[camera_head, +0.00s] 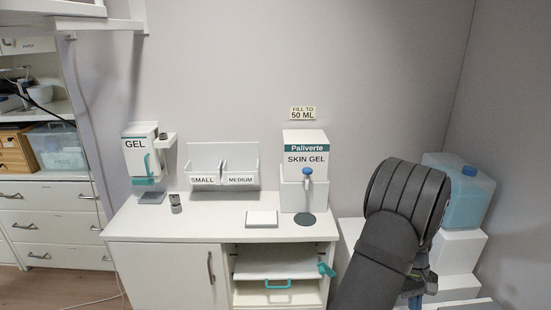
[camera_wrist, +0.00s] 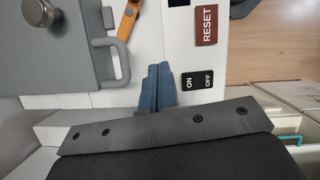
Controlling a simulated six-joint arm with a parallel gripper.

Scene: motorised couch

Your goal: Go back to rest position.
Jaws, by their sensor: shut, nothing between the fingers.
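My gripper (camera_wrist: 158,88) shows in the wrist view as two blue fingers lying side by side, shut and empty. The fingers are above a white surface, close to an ON/OFF label (camera_wrist: 197,83) and a red RESET label (camera_wrist: 207,25). In the head view my dark arm stands at the right, bent over in front of the white blocks. It mostly hides the gripper there. I cannot tell from the wrist view whether the fingertips touch anything.
A grey box with a handle (camera_wrist: 120,62) and an orange part (camera_wrist: 127,27) are near the fingers. A white counter (camera_head: 190,226) holds a SKIN GEL dispenser (camera_head: 304,160) and a white pad (camera_head: 262,218). A blue container (camera_head: 462,195) stands behind my arm.

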